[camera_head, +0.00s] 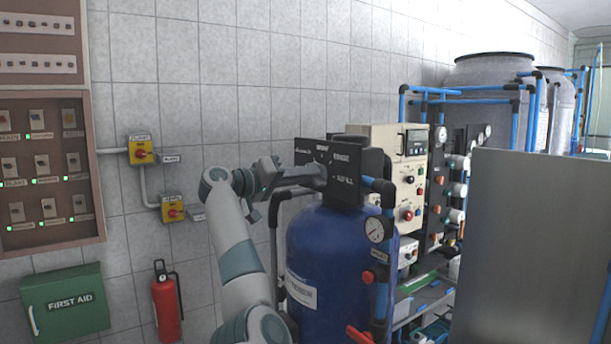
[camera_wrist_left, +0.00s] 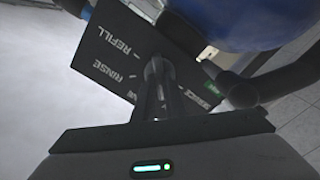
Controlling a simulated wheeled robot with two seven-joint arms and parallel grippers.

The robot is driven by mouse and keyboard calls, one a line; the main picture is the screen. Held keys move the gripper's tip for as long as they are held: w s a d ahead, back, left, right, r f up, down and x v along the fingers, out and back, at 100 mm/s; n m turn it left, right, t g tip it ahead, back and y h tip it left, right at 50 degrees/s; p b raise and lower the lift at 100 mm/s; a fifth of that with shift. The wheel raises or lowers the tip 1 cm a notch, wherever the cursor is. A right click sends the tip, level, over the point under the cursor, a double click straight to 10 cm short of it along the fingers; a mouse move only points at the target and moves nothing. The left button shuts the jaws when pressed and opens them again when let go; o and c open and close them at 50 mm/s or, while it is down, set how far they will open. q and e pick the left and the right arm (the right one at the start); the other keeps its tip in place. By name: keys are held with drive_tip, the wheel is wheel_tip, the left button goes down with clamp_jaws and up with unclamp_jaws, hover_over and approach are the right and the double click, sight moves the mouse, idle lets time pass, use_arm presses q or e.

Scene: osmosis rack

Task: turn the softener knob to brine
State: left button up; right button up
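The softener is a blue tank (camera_head: 330,262) with a black control head (camera_head: 347,200) on top. Its dial face carries labels. In the left wrist view the face (camera_wrist_left: 105,58) shows REFILL, RINSE and, near a small green mark, SERVICE. My left gripper (camera_head: 316,172) reaches in from the left to the middle of the dial. In the left wrist view its fingers (camera_wrist_left: 156,72) are close together at the dial's centre, apparently around the softener knob. They mostly hide the knob, so its pointing direction cannot be told. My right gripper is not in view.
A pressure gauge (camera_head: 376,230) and blue pipes stand right of the tank. An instrument panel (camera_head: 408,170) is behind it. A large grey panel (camera_head: 530,250) blocks the right foreground. Yellow switch boxes (camera_head: 141,150), a fire extinguisher (camera_head: 166,308) and a first aid box (camera_head: 65,305) are on the left.

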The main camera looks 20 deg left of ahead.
use_arm(q)
drive_tip(key=shift+f, duration=0.1)
clamp_jaws()
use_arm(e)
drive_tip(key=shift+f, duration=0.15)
use_arm(q)
drive_tip(key=m+b, duration=0.9)
drive_tip(key=b, duration=0.1)
drive_tip(key=shift+s, duration=0.1)
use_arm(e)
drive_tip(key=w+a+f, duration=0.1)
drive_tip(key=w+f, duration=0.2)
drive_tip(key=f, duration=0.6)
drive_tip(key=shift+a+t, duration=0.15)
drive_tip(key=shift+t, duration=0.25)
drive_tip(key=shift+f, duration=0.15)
use_arm(q)
drive_tip(key=o, duration=0.7)
unclamp_jaws()
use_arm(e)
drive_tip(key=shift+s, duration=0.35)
